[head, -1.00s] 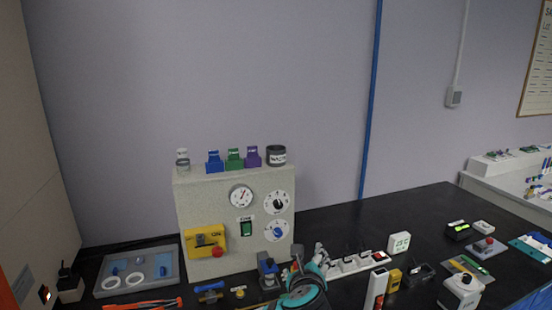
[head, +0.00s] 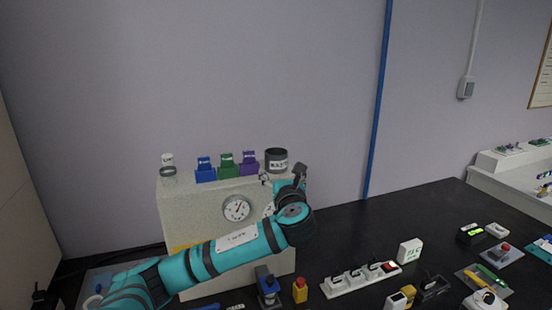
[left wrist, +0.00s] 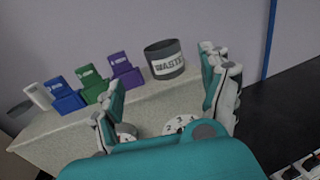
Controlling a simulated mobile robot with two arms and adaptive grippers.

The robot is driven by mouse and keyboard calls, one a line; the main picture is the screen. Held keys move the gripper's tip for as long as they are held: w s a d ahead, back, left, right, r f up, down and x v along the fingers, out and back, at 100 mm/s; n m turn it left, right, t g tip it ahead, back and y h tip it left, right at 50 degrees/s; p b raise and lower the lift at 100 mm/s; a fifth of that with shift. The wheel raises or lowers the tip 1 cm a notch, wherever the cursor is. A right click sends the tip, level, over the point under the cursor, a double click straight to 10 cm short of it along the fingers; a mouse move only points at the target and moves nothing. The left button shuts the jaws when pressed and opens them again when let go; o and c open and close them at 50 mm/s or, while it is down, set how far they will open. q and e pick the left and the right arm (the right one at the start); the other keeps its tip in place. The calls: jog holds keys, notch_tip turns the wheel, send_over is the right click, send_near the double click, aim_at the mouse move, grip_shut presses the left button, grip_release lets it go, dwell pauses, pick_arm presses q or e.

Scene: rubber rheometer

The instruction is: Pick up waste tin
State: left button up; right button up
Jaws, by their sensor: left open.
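The waste tin (head: 276,160) is a dark grey cylinder with a white label reading WASTE. It stands upright on top of the grey cabinet (head: 175,215), near its right end. In the left wrist view the tin (left wrist: 165,60) appears beyond and between my finger tips, apart from them. My left gripper (head: 283,177) is just in front of and below the tin in the head view. In the left wrist view the left gripper (left wrist: 160,95) is open and empty. My right gripper is not in view.
Purple (head: 249,164), green (head: 228,166) and blue (head: 206,170) holders stand in a row left of the tin, with the purple one close by.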

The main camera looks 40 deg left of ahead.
aim_at(278, 158)
pick_arm(q)
jog(key=p+x, duration=0.1)
jog(key=x, duration=0.6)
jog(key=shift+f+p, duration=0.1)
jog(key=shift+p, duration=0.3)
jog(key=shift+w+a, duration=0.3)
jog(key=p+x, duration=0.2)
jog(key=x, duration=0.2)
jog(key=shift+w+a+p, duration=0.1)
jog(key=shift+w+p, duration=0.1)
jog(key=shift+p, duration=0.2)
jog(key=shift+w+a, duration=0.2)
jog(key=shift+w, duration=0.05)
jog(key=shift+s, duration=0.1)
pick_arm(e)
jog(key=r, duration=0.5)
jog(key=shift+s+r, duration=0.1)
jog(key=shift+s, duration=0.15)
pick_arm(q)
jog(key=shift+c, duration=1.3)
jog(key=c, duration=0.7)
jog(key=shift+c, duration=0.2)
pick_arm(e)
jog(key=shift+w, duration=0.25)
